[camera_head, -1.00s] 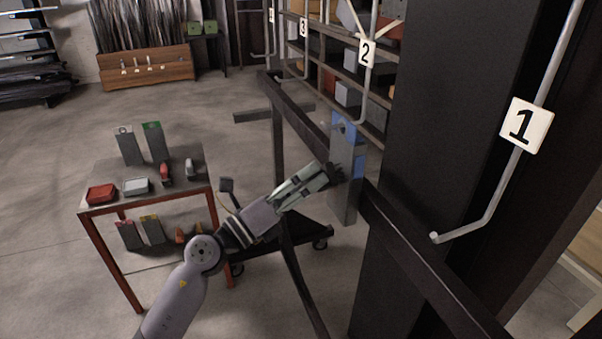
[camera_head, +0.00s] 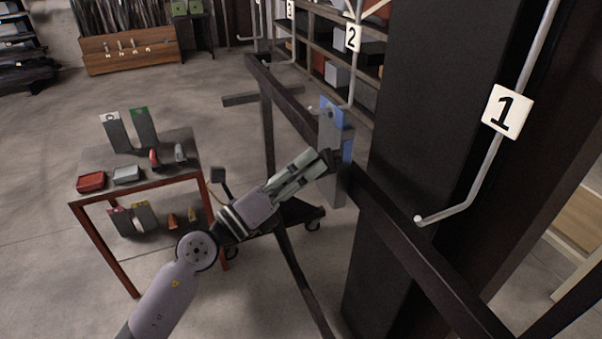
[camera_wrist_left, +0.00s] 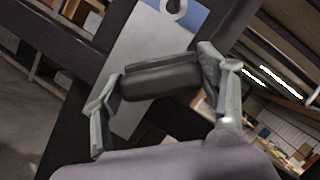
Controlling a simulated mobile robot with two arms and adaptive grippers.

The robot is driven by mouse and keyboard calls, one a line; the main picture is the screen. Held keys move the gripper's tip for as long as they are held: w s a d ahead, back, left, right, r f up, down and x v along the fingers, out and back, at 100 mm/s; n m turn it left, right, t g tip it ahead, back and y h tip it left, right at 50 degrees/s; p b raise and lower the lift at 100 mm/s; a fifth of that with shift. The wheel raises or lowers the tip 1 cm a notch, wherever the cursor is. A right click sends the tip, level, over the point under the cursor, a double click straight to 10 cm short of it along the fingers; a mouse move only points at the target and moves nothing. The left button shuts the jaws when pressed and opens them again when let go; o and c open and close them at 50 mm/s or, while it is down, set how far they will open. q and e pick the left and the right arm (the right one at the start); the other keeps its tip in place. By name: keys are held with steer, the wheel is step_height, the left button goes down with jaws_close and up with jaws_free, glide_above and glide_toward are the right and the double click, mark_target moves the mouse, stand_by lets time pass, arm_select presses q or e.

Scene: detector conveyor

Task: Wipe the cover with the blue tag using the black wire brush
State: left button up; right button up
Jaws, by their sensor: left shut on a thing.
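The grey cover with the blue tag (camera_head: 338,185) hangs upright on the dark rail; its blue top and hook hole also show in the left wrist view (camera_wrist_left: 181,15). My left gripper (camera_head: 327,160) is shut on the black wire brush (camera_wrist_left: 160,82), which lies crosswise between the fingers in the left wrist view. The brush is right in front of the cover's upper middle. Its bristles are hidden, and I cannot tell whether they touch the cover. My right gripper is not in view.
A red-legged table (camera_head: 135,188) at left holds a red box (camera_head: 91,181), a grey box (camera_head: 127,175) and upright covers with white and green tags. A dark rail (camera_head: 410,240) runs diagonally past a thick black post (camera_head: 425,100). Numbered hooks hang at right.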

arm_select(q)
steer(key=shift+w+a+b, duration=0.15)
steer(key=shift+w+b, duration=0.2)
steer(key=shift+w, duration=0.2)
steer(key=shift+w+a+b, duration=0.15)
steer(key=shift+w+b, duration=0.15)
steer(key=shift+w, duration=0.2)
steer(key=shift+w+a+f+b, duration=0.1)
steer(key=shift+w+a+b, duration=0.2)
steer(key=shift+w, duration=0.45)
steer(key=w+b, duration=0.1)
steer(key=w+a+b, duration=0.1)
steer(key=w, duration=0.1)
steer(key=shift+w, duration=0.25)
steer(key=shift+s+a+b, duration=0.15)
steer(key=shift+s+a, duration=0.15)
steer(key=shift+a, duration=0.65)
steer(key=shift+s+a+b, duration=0.1)
steer(key=shift+s+a, duration=0.2)
steer(key=shift+a, duration=0.65)
steer(key=shift+s+a+b, duration=0.15)
steer(key=shift+s+a, duration=0.15)
steer(key=shift+a, duration=0.65)
